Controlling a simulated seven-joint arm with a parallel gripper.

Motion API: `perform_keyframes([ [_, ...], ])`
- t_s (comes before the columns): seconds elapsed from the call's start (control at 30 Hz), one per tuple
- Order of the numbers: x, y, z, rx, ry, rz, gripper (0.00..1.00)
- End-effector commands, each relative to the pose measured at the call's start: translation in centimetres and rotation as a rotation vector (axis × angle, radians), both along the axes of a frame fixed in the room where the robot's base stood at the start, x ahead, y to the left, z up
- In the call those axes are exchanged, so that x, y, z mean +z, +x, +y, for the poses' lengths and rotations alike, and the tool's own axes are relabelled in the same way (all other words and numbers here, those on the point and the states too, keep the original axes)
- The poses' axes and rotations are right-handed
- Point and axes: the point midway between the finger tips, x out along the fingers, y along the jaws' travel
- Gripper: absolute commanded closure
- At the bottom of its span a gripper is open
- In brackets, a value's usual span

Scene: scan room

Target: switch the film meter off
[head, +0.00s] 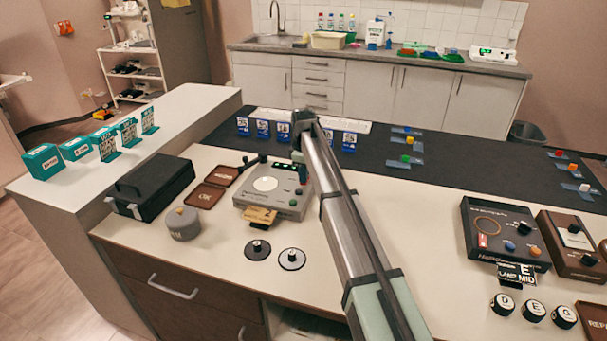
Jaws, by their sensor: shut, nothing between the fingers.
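A grey desktop device (275,190) stands on the pale counter, left of my arm. It has a white round disc on top, small controls on its right side and a tan piece at its front edge. It is likely the film meter, but I cannot read its label. My gripper (299,158) is over the device's back right part, pointing down. It is shut and empty. The gripper is small and partly merged with my forearm, so I cannot tell whether it touches the device. My arm hides the area just right of the device.
A black case (151,187), a grey round pot (183,223) and brown trays (207,196) stand left. Two dark discs (291,259) lie in front. A black knobbed device (505,235) stands right. Blue-white cards (263,129) stand on the dark mat behind.

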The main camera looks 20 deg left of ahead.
Motion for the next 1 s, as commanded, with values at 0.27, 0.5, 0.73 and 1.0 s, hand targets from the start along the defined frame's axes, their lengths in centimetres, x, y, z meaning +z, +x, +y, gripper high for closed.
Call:
perform_keyframes([
  [0.27,-0.4,-0.1,0.0,-0.001,0.0,-0.033,1.0],
  [0.5,-0.4,0.0,0.0,-0.001,-0.001,-0.032,1.0],
  [0.73,-0.2,0.8,0.0,-0.001,-0.001,-0.032,1.0],
  [1.0,0.1,1.5,0.0,-0.001,-0.001,-0.032,1.0],
])
